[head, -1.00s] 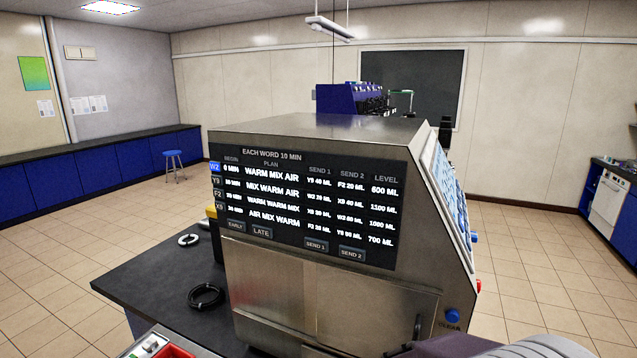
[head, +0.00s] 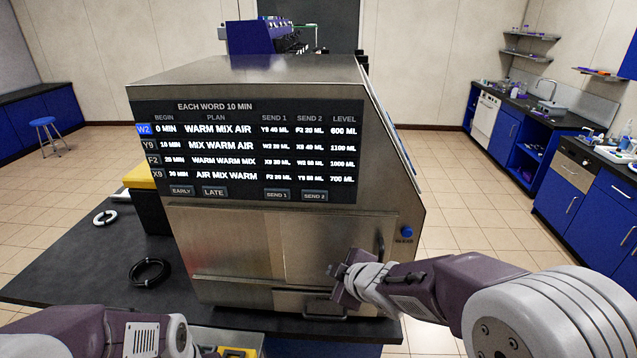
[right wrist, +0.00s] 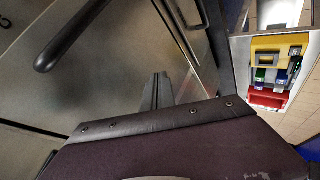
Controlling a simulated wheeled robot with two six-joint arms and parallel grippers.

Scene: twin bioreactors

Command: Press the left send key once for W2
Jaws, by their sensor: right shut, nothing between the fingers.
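The steel machine (head: 260,85) carries a dark display panel (head: 345,120) on its near face. The W2 label (head: 144,129) is highlighted blue, in the top row, with 0 MIN, WARM MIX AIR and 600 ML. Below the rows are the SEND 1 key (head: 277,195) on the left and the SEND 2 key (head: 314,196) on the right. My right gripper (head: 336,271) is shut and empty, low before the machine's lower doors, below the send keys. Its narrow fingers also show in the right wrist view (right wrist: 157,92). My left arm enters at the lower left; its fingertips are not visible.
EARLY (head: 181,191) and LATE (head: 214,192) keys sit left of the send keys. A door handle (head: 380,247) and a blue button (head: 407,232) are near my right arm. A black cable coil (head: 150,271) lies on the dark bench (head: 70,275).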

